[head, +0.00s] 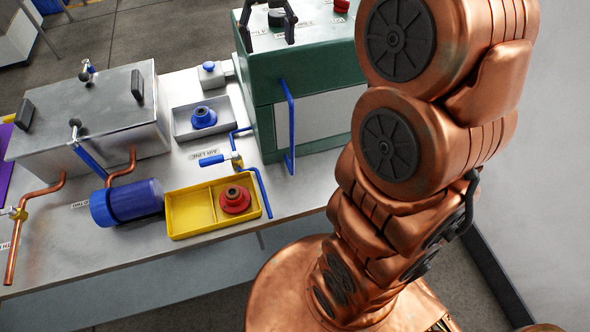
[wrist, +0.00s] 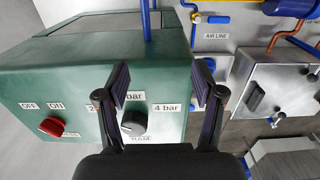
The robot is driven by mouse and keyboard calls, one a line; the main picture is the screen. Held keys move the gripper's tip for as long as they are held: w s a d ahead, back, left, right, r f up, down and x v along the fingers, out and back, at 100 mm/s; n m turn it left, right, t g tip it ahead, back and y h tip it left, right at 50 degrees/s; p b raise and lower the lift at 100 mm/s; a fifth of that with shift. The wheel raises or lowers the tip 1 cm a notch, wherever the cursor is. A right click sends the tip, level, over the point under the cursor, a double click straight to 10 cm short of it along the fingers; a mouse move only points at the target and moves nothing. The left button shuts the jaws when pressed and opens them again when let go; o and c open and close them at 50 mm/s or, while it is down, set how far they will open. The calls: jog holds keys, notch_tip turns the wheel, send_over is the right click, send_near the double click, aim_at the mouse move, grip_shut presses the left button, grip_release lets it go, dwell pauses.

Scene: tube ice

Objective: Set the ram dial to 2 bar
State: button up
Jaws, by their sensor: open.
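The ram dial is a dark round knob (wrist: 133,122) on the top of the green machine (wrist: 60,85), with a RAM label below it. Labels around it show a "2" partly hidden by a finger, a partly hidden "bar" label above, and "4 bar" to the right. I cannot tell for sure which label the knob points to. My gripper (wrist: 161,92) is open, its fingers on either side of the knob in the wrist view; no contact is visible. In the head view the gripper (head: 268,30) is over the machine's top, around the dial (head: 277,18).
A red knob (wrist: 51,127) with OFF and ON labels sits beside the dial. A yellow tray (head: 190,212) with a red part (head: 235,199), a grey tray (head: 178,126) and a metal tank (head: 85,110) share the bench.

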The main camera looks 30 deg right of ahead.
jog(key=s+a+f+n+b, duration=0.1)
jog(key=s+f+b, duration=0.3)
jog(key=s+f, duration=0.4)
jog(key=s+a+f+n+g+b, duration=0.1)
jog(key=s+a+f+b, duration=0.2)
jog(key=s+f+b, duration=0.2)
jog(key=s+f, duration=0.3)
jog(key=f, duration=0.2)
jog(key=shift+s+f, duration=0.2)
jog(key=shift+s, duration=0.15)
jog(key=s+f+p, duration=0.2)
jog(key=s+f, duration=0.1)
jog(key=s, duration=0.6)
jog(key=shift+a+p, duration=0.15)
jog(key=shift+p, duration=0.25)
jog(key=shift+c, duration=0.4)
